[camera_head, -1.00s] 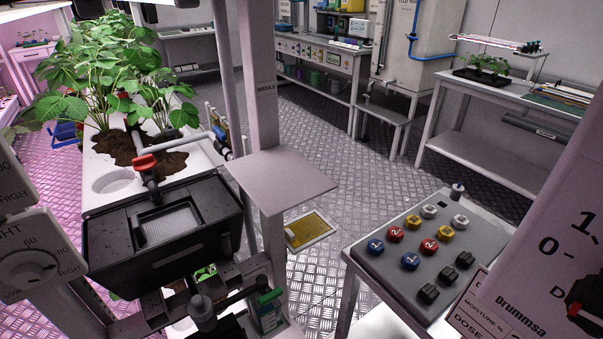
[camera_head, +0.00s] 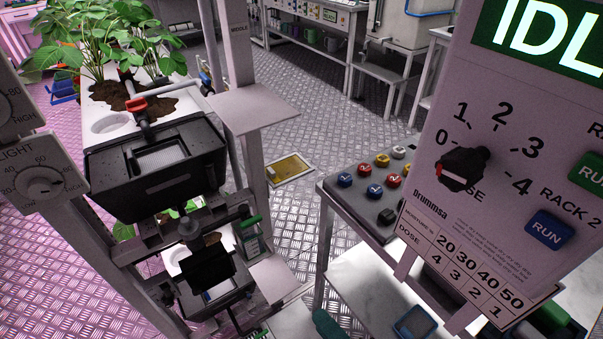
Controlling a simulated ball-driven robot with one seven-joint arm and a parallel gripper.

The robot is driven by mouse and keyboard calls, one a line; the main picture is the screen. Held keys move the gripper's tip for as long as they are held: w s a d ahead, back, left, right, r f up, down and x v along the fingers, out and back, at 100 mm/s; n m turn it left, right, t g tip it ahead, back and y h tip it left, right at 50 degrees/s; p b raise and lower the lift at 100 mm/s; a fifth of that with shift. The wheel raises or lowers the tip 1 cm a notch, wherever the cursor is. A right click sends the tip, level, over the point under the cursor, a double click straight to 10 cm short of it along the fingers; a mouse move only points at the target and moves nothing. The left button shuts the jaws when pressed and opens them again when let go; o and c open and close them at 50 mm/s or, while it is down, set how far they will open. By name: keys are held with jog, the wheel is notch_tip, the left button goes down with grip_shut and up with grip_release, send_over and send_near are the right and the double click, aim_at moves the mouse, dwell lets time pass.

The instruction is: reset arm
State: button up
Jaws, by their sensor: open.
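My gripper and arm do not show clearly in the head view, so I cannot see how the gripper is placed or whether it holds anything. The dosing panel (camera_head: 425,222) fills the right side, with "IDL" readable on its cut-off green display (camera_head: 545,35). Its black dose knob (camera_head: 462,168) has a red tip and sits among the marks 0 to 4. A blue RUN button (camera_head: 549,229) is at its lower right.
A black tank (camera_head: 155,178) with a red-handled valve (camera_head: 135,104) is on the rack at left. A grey button console (camera_head: 345,205) stands beside the panel. A small shelf (camera_head: 253,108) juts from the middle post. Patterned metal floor is open behind.

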jog(key=s+d+f+n+g+h+p, duration=0.1)
jog(key=s+d+f+n+g+h, duration=0.4)
jog(key=d+f+n+g, duration=0.3)
jog(key=s+d+g+h, duration=0.4)
jog(key=s+d, duration=0.6)
jog(key=d, duration=0.4)
jog(key=shift+s+d+n+g+h+p, duration=0.3)
jog(key=shift+d+h+p, duration=0.05)
jog(key=shift+h, duration=0.35)
